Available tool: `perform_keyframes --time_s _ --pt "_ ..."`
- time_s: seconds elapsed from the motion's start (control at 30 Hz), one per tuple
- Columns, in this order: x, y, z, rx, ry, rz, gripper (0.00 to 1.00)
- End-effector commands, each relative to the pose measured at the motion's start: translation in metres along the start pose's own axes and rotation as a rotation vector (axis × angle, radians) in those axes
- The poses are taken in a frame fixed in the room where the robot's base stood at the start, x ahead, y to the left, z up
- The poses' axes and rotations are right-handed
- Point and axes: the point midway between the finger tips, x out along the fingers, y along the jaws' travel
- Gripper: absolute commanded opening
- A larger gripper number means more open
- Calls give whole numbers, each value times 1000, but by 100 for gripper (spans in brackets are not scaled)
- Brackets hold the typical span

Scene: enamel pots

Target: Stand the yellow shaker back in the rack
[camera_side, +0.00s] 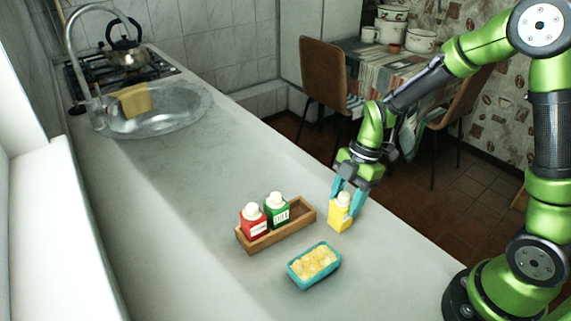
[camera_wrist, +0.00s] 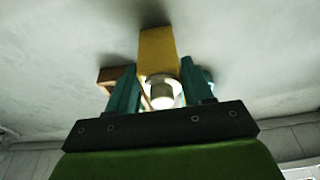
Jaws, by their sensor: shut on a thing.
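The yellow shaker (camera_side: 341,215) with a white cap is upright at the right of the rack, apart from it. My gripper (camera_side: 346,200) has its teal fingers shut on the shaker from above. In the wrist view the yellow shaker (camera_wrist: 158,52) sits between the fingers of my gripper (camera_wrist: 160,88), white cap towards the camera. The wooden rack (camera_side: 258,241) holds a red shaker (camera_side: 254,224) and a green shaker (camera_side: 278,212) side by side. Its right end is an empty slot. Whether the yellow shaker's base touches the counter I cannot tell.
A teal dish (camera_side: 300,282) with yellow pieces stands in front of the rack. The grey counter (camera_side: 190,200) is clear to the left and behind. A sink (camera_side: 160,108) with a yellow cloth (camera_side: 134,102) lies far back. The counter's right edge is close to my gripper.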

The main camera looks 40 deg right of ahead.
Motion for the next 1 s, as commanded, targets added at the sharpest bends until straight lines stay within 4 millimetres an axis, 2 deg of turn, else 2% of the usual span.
perform_keyframes --time_s 1.0 --pt "-43 0 -13 0 0 2 22"
